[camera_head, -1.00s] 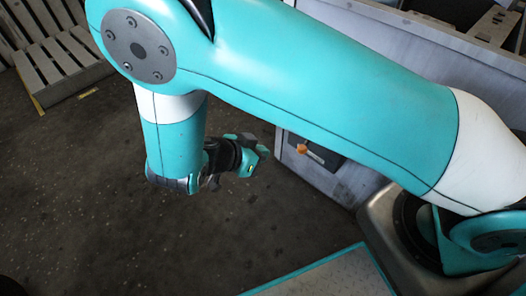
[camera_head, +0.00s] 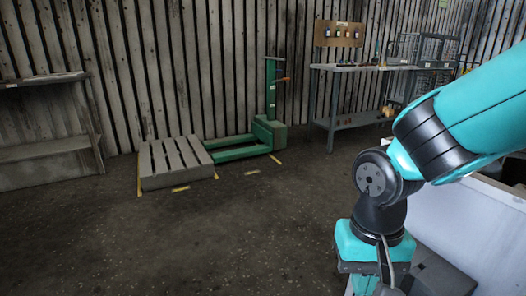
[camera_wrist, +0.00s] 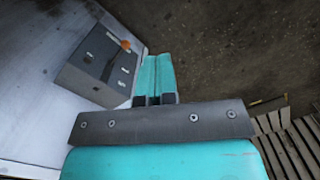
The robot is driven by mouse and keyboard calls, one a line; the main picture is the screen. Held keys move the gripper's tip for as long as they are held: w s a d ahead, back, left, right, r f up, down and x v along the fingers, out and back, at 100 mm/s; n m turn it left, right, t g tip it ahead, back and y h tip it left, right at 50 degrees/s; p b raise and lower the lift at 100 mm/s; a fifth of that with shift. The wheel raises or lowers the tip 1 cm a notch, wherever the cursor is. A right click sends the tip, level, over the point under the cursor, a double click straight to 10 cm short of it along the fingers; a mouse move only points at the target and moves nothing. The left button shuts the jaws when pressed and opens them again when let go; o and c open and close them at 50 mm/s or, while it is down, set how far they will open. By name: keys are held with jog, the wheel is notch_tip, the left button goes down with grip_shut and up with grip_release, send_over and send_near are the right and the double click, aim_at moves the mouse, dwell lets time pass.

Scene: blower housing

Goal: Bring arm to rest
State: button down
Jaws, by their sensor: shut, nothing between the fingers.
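My gripper (camera_wrist: 153,78) shows in the wrist view with its two teal fingers together and nothing between them. It points out over the dark floor beside a grey box with an orange knob (camera_wrist: 100,62), and appears apart from it. In the head view my arm comes in from the right and bends down at a dark joint. The teal wrist end hangs at the lower right, and the fingertips are not clearly visible there.
A wooden pallet (camera_head: 172,162) and a green pallet truck (camera_head: 262,135) stand on the floor. A workbench (camera_head: 360,68) is at the back right and a shelf (camera_head: 45,115) at the left. A pale machine casing (camera_head: 465,225) lies close to my arm. The middle floor is clear.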

jog(key=s+r+n+t+y, duration=0.1)
jog(key=s+r+n+y, duration=0.3)
jog(key=s+r+n, duration=0.4)
notch_tip(320, 180, up, 26)
jog(key=p, duration=2.6)
jog(key=shift+f, duration=0.1)
jog(key=shift+a, duration=0.15)
